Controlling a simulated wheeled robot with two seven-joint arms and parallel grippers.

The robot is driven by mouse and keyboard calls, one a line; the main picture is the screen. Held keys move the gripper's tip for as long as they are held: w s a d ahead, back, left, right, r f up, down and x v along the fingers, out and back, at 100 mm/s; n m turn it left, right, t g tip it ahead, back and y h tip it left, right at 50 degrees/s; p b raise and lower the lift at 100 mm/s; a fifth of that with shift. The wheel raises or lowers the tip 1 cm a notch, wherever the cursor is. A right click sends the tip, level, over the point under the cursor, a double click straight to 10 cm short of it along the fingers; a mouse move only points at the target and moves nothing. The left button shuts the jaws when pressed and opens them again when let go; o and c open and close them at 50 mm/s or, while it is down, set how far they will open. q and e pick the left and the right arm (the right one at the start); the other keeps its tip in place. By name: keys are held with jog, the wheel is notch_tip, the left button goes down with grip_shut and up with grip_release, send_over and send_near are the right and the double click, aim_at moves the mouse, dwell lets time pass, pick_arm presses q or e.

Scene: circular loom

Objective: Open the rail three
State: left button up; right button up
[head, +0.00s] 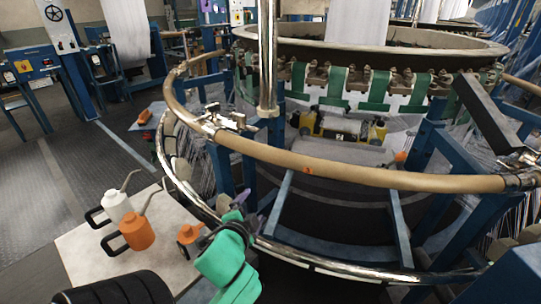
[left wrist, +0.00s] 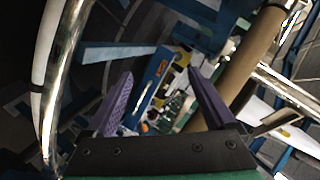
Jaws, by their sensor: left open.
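The circular loom has a tan curved rail (head: 350,173) across its front, with a metal clamp-like joint (head: 222,121) at its left end and another joint (head: 522,178) at its right. No number shows, so I cannot tell which section is rail three. The tan rail section between these joints looks closed. A chrome rail (head: 330,268) runs below it. My right gripper is not in view.
A pale table (head: 75,255) at the lower left holds a white oil can (head: 117,206) and an orange one (head: 137,232). Blue frame beams (head: 425,145) stand inside the ring.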

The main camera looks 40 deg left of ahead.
aim_at(270, 147)
pick_arm(q)
notch_tip(270, 147, up, 10)
jog(key=w+f+m+t+y, duration=0.1)
jog(key=m+t, duration=0.4)
jog(key=m, duration=0.2)
jog(key=p+x, duration=0.2)
jog(key=x, duration=1.2)
jog(key=shift+w+a, duration=0.1)
jog(key=shift+w, duration=0.1)
grip_shut()
